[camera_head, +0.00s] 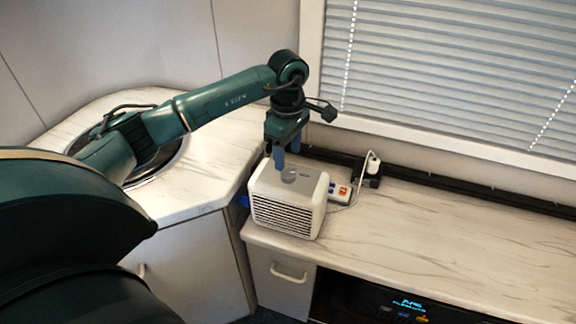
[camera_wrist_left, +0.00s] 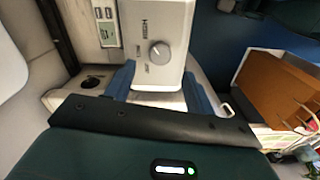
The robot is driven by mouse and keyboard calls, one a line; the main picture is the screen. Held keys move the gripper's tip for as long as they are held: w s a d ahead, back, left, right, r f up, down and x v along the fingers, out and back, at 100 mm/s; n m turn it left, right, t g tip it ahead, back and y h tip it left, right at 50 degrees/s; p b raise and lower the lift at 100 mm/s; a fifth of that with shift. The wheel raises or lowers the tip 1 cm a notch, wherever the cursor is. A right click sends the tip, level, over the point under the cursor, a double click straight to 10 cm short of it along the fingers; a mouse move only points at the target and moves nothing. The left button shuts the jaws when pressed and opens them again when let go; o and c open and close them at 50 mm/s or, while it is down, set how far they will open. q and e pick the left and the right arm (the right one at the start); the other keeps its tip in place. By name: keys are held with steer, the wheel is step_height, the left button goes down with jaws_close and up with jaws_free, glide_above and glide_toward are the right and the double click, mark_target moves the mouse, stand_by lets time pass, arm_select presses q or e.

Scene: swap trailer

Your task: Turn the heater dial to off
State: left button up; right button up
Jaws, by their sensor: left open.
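The heater (camera_head: 288,205) is a white box with a slatted front grille, standing on the marbled counter below the window.
A power strip (camera_head: 340,191) with a red switch lies right of the heater, near a white plug (camera_head: 373,163) in a black socket. The window blind (camera_head: 450,80) rises behind. The counter (camera_head: 430,230) to the right is clear. A brown box (camera_wrist_left: 278,88) shows in the wrist view.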

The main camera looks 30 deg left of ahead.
mark_target(288, 173)
arm_select(q)
step_height(288, 173, down, 6)
steer(key=shift+r+p, duration=0.1)
steer(key=shift+p, duration=0.25)
steer(key=shift+c, duration=0.3)
steer(key=c, duration=0.9)
